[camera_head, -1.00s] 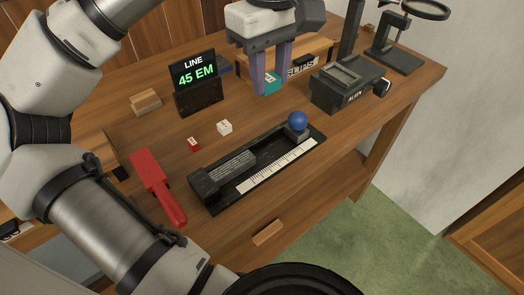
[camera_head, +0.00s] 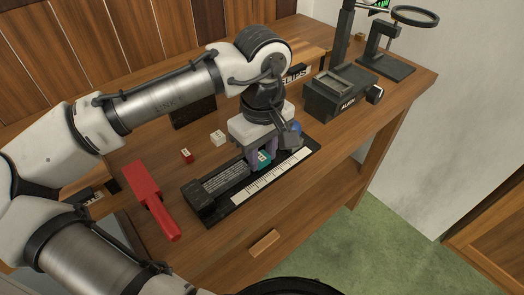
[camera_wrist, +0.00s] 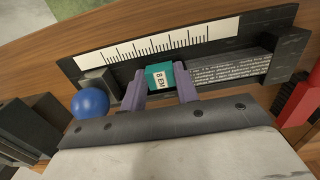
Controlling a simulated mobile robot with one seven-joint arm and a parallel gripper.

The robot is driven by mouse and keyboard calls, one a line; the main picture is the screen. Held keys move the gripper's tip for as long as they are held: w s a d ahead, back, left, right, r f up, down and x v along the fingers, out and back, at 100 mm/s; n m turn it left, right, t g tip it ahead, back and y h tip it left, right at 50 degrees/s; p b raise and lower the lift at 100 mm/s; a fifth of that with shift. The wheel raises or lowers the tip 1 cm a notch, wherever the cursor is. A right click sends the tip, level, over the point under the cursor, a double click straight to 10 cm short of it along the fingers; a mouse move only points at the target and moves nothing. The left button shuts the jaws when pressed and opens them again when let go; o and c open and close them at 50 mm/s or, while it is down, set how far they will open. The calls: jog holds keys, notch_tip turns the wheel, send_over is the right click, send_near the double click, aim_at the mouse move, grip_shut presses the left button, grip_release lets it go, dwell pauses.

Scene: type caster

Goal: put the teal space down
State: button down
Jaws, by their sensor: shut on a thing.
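The teal space (camera_head: 263,158) is a small teal block with a pale label. In the wrist view the teal space (camera_wrist: 159,76) reads what looks like "8 EM". My gripper (camera_head: 262,157) is shut on it, a purple finger on each side; the gripper (camera_wrist: 160,85) also shows in the wrist view. It holds the space at the black composing tray (camera_head: 232,216), between the block of type lines (camera_wrist: 230,68) and the slide with the blue ball (camera_wrist: 90,103). I cannot tell whether the space touches the tray floor.
A white ruler strip (camera_head: 272,176) runs along the tray's front. A red-handled tool (camera_head: 153,200), a red cube (camera_head: 186,156) and a white cube (camera_head: 217,138) lie left of the tray. The black "ALIEN" device (camera_head: 340,98) stands behind right.

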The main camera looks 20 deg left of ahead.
aim_at(262, 158)
jog(key=c, duration=1.3)
grip_release()
jog(key=shift+f, duration=0.1)
jog(key=shift+c, duration=0.2)
notch_tip(262, 158, up, 12)
jog(key=shift+r, duration=0.25)
